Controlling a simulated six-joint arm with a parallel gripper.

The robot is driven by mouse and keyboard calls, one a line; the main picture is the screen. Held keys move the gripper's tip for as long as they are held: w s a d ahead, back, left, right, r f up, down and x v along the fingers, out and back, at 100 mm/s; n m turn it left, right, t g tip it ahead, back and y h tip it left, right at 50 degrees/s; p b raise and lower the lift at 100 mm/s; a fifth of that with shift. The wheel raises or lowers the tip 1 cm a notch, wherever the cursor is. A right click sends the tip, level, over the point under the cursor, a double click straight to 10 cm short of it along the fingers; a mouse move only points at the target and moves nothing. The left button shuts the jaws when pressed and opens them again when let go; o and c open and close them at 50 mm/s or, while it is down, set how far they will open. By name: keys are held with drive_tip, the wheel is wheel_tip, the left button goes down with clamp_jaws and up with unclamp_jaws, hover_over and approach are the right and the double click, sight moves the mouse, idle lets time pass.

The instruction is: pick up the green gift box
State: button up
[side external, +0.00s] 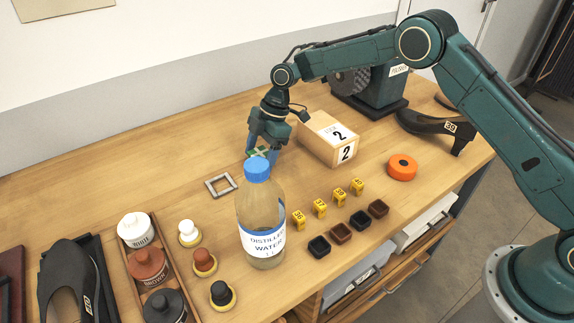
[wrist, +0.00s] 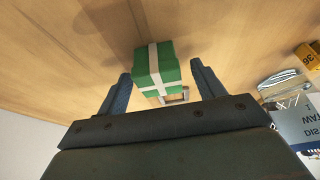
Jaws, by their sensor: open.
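The green gift box (wrist: 158,68) has a pale ribbon crossed over it. In the wrist view it sits between the two fingers of my gripper (wrist: 161,72), with a visible gap on each side. My gripper is open and points down at the table. In the side view only a small part of the green gift box (side external: 257,151) shows beneath my gripper (side external: 263,149), just behind the blue cap of the bottle. Its lower part is hidden there by the bottle.
A tall distilled water bottle (side external: 262,220) stands close in front. Yellow numbered blocks (side external: 320,208) and an orange roll (side external: 402,167) are farther right.

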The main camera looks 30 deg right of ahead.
sight(260, 153)
drive_tip(key=shift+c, duration=0.2)
drive_tip(key=c, duration=1)
drive_tip(key=shift+r, duration=0.15)
drive_tip(key=shift+r, duration=4.9)
